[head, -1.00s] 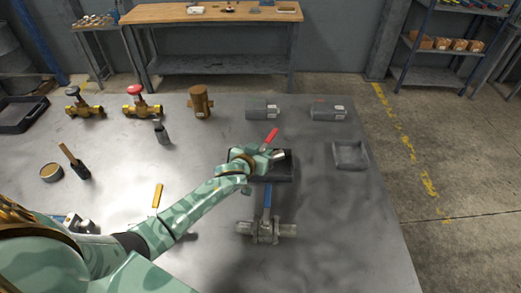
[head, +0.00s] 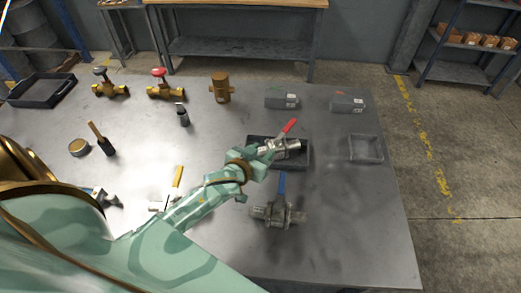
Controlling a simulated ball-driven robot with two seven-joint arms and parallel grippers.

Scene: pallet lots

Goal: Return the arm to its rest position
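My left arm reaches in from the lower left, and its gripper (head: 262,163) is at the left edge of a black tray (head: 304,163). A ball valve with a red lever (head: 285,146) lies in or over this tray, and its metal body shows just beyond the gripper. The gripper overlaps the valve's near left end in the picture, so I cannot tell whether they touch. The fingers are too small and too hidden to show whether they are open. My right gripper is out of view.
A blue-lever valve (head: 279,213) stands in front of the tray. A yellow-lever valve (head: 177,178) is partly behind my arm. Brass valves (head: 166,88), a brass fitting (head: 222,88), grey boxes (head: 281,98) and an empty grey tray (head: 365,148) line the table. The right front is clear.

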